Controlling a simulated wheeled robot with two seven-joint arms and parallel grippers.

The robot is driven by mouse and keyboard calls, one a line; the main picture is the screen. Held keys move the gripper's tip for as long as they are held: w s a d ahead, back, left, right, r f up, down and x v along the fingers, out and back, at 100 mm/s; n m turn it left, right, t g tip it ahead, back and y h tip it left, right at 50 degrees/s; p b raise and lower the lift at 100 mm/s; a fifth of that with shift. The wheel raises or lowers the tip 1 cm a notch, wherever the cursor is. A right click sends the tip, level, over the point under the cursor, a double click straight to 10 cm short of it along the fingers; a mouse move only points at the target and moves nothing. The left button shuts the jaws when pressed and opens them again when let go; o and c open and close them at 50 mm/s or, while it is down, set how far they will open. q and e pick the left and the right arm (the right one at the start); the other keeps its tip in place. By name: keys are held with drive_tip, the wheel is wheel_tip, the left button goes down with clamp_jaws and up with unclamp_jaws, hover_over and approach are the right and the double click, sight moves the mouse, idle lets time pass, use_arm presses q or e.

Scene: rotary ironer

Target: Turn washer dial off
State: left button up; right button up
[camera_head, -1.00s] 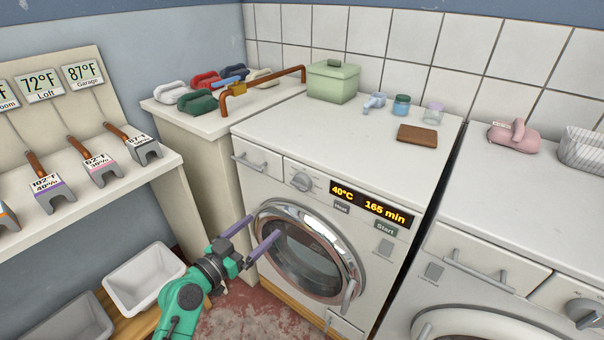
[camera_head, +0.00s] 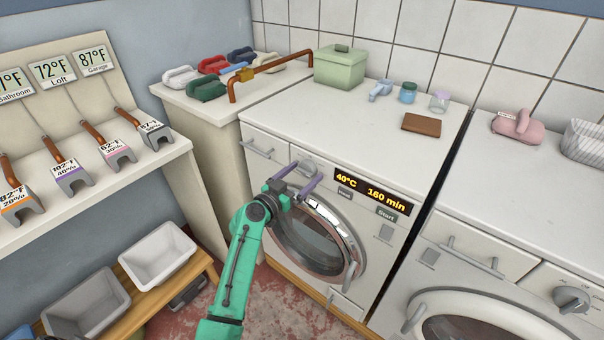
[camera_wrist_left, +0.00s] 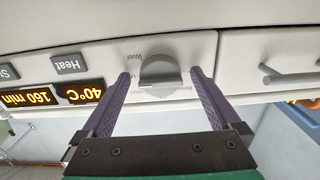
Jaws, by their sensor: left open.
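The washer (camera_head: 345,130) is white, with a round glass door (camera_head: 318,240) and a lit display (camera_head: 372,190) reading 40°C and 160 min. Its grey dial (camera_head: 304,167) is partly hidden behind my left gripper in the head view. In the left wrist view the dial (camera_wrist_left: 161,72) sits between the two purple fingers. My left gripper (camera_head: 300,175) is open, with a finger on each side of the dial and gaps showing. Whether the fingertips touch the panel, I cannot tell. My right gripper is not in view.
A drawer handle (camera_head: 258,148) is left of the dial. A second machine (camera_head: 520,220) with its own dial (camera_head: 570,298) stands at the right. A green box (camera_head: 340,68), small jars and a brown wallet (camera_head: 421,122) lie on the washer top.

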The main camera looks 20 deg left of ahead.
use_arm(q)
drive_tip(key=c, duration=1.4)
drive_tip(key=shift+o, duration=0.2)
drive_tip(key=shift+n, duration=0.3)
drive_tip(key=n, duration=0.8)
drive_tip(key=shift+d+r, duration=0.1)
drive_tip(key=shift+r, duration=0.05)
drive_tip(key=n+p, duration=0.1)
drive_tip(key=n, duration=0.3)
drive_tip(key=shift+r+n, duration=0.1)
drive_tip(key=shift+n, duration=0.2)
drive_tip(key=n+p, duration=0.1)
drive_tip(key=n, duration=0.3)
drive_tip(key=shift+n+p, duration=0.3)
